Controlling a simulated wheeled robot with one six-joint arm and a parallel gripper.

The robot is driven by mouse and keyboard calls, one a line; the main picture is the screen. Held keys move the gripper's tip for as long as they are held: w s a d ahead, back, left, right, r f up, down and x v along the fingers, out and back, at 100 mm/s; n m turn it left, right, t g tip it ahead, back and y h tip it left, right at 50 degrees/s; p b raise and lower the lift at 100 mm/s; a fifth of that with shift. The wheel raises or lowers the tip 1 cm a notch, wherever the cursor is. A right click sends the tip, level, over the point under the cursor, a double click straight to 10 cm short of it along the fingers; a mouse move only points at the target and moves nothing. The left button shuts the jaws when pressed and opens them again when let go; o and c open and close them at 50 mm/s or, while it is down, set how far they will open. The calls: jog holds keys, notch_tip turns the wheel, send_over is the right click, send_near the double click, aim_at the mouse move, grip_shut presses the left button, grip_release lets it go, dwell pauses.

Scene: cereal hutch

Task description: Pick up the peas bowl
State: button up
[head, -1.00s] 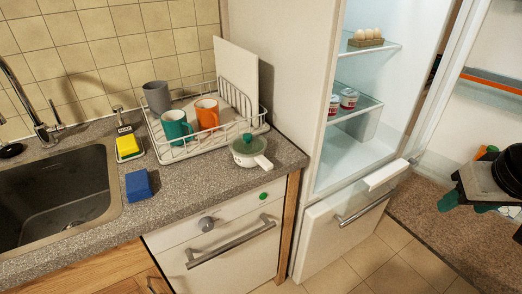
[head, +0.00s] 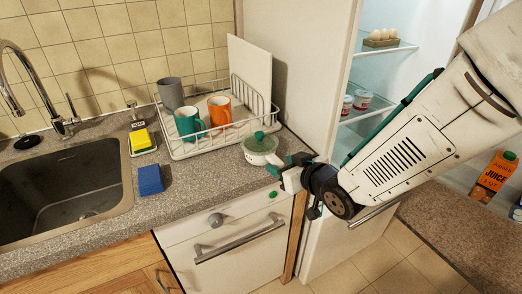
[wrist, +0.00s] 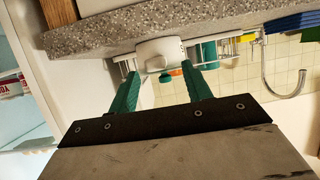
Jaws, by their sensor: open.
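A small white bowl with a green lid and a white handle (head: 260,149) stands on the counter, right of the dish rack; no label on it is readable. It is the only bowl I can make out. In the wrist view, the white bowl (wrist: 158,50) lies just beyond the fingertips, roughly between them. My gripper (head: 287,166) has green fingers and is at the counter's right front corner, close to the bowl's handle. In the wrist view my gripper (wrist: 160,74) is open with nothing between its fingers. Whether a finger touches the handle is unclear.
A wire dish rack (head: 180,153) with a green mug (head: 188,124), an orange mug (head: 219,110) and a grey cup (head: 171,93) stands behind the bowl. The open fridge (head: 375,75) is right.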

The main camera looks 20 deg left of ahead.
aim_at(276, 159)
jog(key=x, duration=0.5)
jog(key=shift+w, duration=0.15)
jog(key=shift+d, duration=0.1)
grip_shut()
jog(key=shift+r, duration=0.1)
jog(key=shift+r, duration=0.1)
